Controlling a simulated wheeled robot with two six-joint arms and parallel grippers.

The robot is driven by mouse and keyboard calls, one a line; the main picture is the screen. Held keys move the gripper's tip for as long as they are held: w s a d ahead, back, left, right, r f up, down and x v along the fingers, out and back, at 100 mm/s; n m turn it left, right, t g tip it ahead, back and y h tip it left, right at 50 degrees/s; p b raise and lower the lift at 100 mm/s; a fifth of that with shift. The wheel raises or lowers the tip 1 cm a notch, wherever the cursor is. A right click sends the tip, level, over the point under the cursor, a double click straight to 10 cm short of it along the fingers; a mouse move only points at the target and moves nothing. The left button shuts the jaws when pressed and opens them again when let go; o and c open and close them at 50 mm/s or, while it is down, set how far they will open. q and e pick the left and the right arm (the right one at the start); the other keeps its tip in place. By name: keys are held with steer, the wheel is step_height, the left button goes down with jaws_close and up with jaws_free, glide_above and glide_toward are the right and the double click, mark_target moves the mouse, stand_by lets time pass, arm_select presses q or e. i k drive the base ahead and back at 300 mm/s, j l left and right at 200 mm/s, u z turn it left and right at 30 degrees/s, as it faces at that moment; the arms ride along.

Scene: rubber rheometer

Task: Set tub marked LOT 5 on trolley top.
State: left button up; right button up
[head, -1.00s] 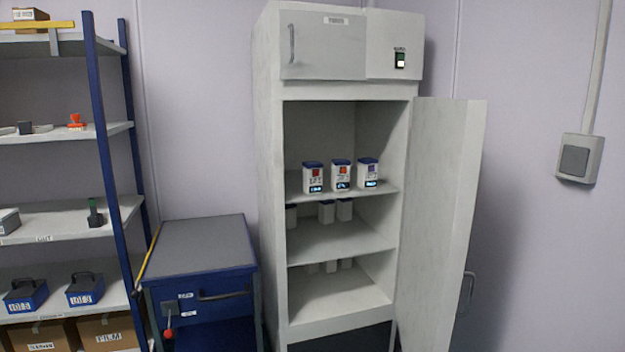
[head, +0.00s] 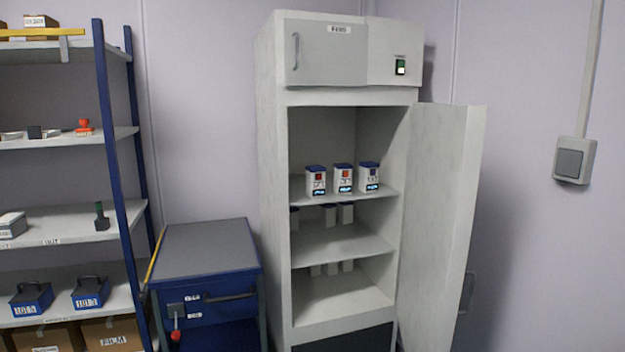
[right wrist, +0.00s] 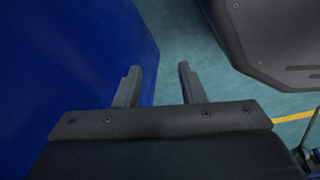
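Two blue tubs with dark handles and white labels sit on a lower shelf of the rack at the left in the head view: a left tub (head: 31,299) and a right tub (head: 91,293). Both labels appear to begin with LOT, but their numbers are too blurred to read surely. A blue unit with a flat, empty grey top (head: 205,249), which looks like the trolley, stands between rack and cabinet. My right gripper (right wrist: 158,84) is open and empty in the right wrist view, above the floor beside a blue surface. My left gripper is not in view.
A tall white cabinet (head: 270,200) stands open, with several small white containers on its shelves. Its door (head: 440,220) swings out to the right. The rack's blue post (head: 115,150) stands left of the blue unit. Cardboard boxes (head: 110,335) lie below the tubs.

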mark_target(315, 189)
steer(key=i+j, duration=0.2)
steer(key=i, duration=0.35)
steer(key=i+j, duration=0.2)
steer(key=i, duration=0.3)
steer(key=i+j, duration=0.2)
steer(key=i, duration=0.35)
